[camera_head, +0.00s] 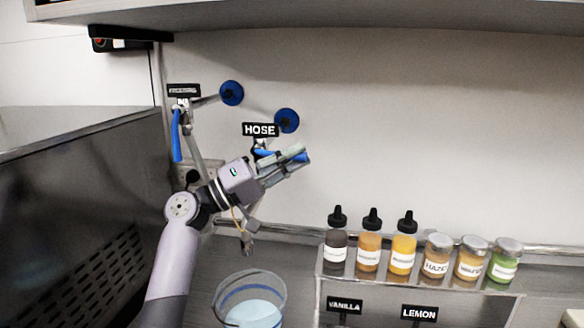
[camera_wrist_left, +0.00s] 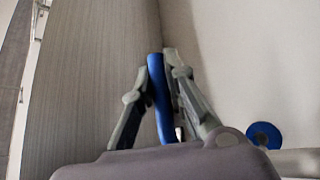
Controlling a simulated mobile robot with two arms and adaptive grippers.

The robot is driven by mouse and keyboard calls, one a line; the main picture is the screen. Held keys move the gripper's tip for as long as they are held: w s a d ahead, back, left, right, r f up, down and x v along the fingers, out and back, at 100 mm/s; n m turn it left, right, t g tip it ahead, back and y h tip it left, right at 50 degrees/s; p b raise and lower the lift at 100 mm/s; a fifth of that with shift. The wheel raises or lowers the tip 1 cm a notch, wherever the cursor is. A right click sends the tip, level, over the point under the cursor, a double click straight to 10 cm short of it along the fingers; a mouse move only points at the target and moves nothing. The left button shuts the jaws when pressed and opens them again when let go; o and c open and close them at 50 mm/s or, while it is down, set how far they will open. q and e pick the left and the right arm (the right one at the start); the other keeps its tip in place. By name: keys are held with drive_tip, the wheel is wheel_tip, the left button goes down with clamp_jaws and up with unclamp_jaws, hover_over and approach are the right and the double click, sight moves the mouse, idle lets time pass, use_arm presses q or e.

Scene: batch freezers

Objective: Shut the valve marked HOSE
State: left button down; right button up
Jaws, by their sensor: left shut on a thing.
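The valve marked HOSE is on the back wall, with its black sign (camera_head: 261,130) above it. Its blue lever (camera_head: 268,153) points to the right, close to level, and is partly hidden by my left gripper (camera_head: 300,153). In the left wrist view the blue lever (camera_wrist_left: 159,100) lies between the two fingers of my left gripper (camera_wrist_left: 160,72), which is shut on it. My right gripper is in neither view.
A second valve, its sign (camera_head: 184,90) hard to read, has a blue lever (camera_head: 177,137) hanging down. A clear bucket (camera_head: 222,301) with pale liquid stands below. A shelf (camera_head: 415,283) with several bottles and jars is at right. A dark machine (camera_head: 80,215) is at left.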

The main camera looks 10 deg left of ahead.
use_arm(q)
drive_tip(key=c, duration=1.6)
unclamp_jaws()
drive_tip(key=shift+a, duration=0.15)
drive_tip(key=v, duration=1.2)
drive_tip(key=shift+r, duration=0.15)
